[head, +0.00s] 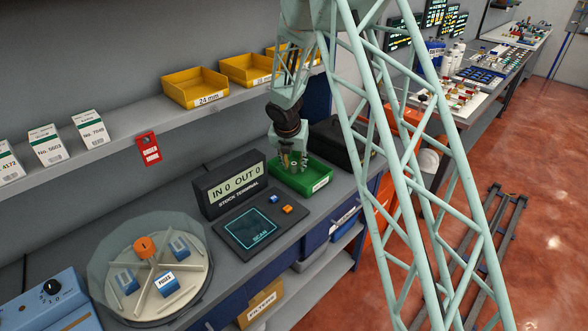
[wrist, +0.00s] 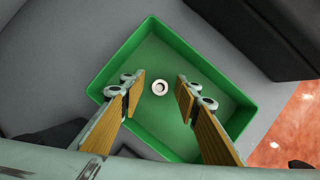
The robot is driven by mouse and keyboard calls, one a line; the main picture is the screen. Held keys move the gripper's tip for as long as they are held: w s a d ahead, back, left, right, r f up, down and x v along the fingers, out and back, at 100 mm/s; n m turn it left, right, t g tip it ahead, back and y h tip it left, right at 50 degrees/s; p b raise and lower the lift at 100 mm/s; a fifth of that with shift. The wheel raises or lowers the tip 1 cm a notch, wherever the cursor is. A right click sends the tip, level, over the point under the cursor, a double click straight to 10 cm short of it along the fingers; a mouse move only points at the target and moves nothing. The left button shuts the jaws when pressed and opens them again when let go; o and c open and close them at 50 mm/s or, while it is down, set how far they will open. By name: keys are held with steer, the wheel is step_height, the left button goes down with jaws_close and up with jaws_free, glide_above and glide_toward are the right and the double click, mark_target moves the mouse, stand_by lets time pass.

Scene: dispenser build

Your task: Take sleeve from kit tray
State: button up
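A small white ring-shaped sleeve (wrist: 160,88) stands on the floor of the green kit tray (wrist: 112,75) in the wrist view. The tray also shows on the bench in the head view (head: 318,183). My gripper (wrist: 160,90) is open, with a wood-coloured pad on either side of the sleeve in the picture. The pads appear apart from the sleeve, and I cannot tell how far above it they are.
The stock terminal (head: 231,185) stands left of the tray, reading IN 0 OUT 0. A black case (head: 338,146) is close behind the tray at right. A shelf with yellow bins (head: 196,88) runs above the bench. A round carousel (head: 153,277) is at the front left.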

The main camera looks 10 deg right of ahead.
mark_target(294, 163)
steer(key=shift+c, duration=0.7)
steer(key=c, duration=0.8)
steer(key=shift+r+p, duration=1.4)
steer(key=shift+r, duration=3.6)
